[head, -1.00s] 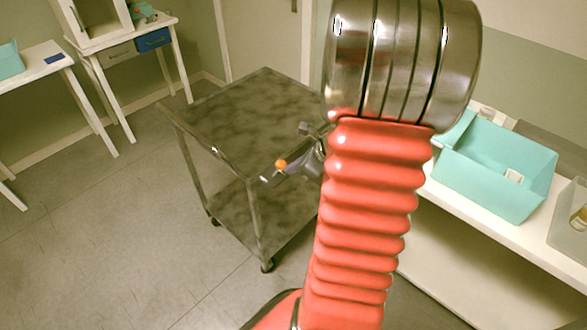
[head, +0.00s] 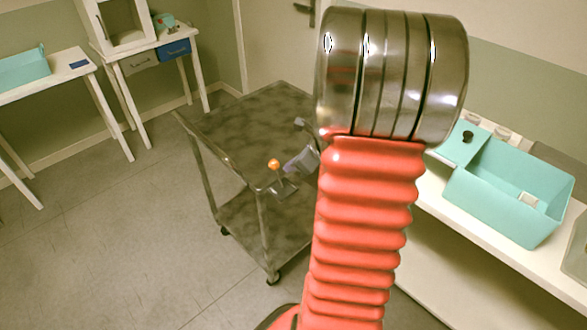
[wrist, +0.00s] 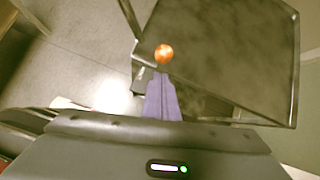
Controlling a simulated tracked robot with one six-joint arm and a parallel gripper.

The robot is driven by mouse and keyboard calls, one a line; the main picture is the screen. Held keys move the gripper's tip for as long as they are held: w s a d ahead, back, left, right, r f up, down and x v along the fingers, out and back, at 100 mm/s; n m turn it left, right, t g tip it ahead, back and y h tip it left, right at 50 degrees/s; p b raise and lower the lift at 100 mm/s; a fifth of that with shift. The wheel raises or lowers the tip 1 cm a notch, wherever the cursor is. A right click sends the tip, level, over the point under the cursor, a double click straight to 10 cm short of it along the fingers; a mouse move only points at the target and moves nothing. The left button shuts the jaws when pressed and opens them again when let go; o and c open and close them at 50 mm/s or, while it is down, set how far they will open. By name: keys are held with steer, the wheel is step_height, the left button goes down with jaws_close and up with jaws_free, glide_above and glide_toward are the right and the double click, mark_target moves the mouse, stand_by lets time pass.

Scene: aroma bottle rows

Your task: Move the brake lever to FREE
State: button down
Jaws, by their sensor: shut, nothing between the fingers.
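The brake lever has an orange ball knob (head: 274,164) and stands at the near corner of the grey cart (head: 240,112). A dark plate (head: 284,188) sits at its foot in the head view. I cannot read any FREE marking. My gripper (head: 292,166) is just right of the knob, shut and empty. In the wrist view, the purple fingers (wrist: 162,96) are together and point toward the orange knob (wrist: 164,53), which shows just beyond their tips. I cannot tell whether they touch the lever. Most of the lever's stem is hard to make out.
A white bench with a turquoise bin (head: 510,195) is at the right. White tables (head: 88,70) stand at the back left. A door (head: 275,40) is behind the cart. The floor (head: 110,225) left of the cart is clear.

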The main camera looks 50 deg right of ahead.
steer(key=shift+r, duration=0.15)
steer(key=shift+r, duration=0.65)
step_height(320, 180, up, 11)
steer(key=s+d, duration=0.1)
steer(key=shift+s+d+r, duration=0.2)
steer(key=shift+s+d, duration=0.1)
stand_by(0.5)
stand_by(0.3)
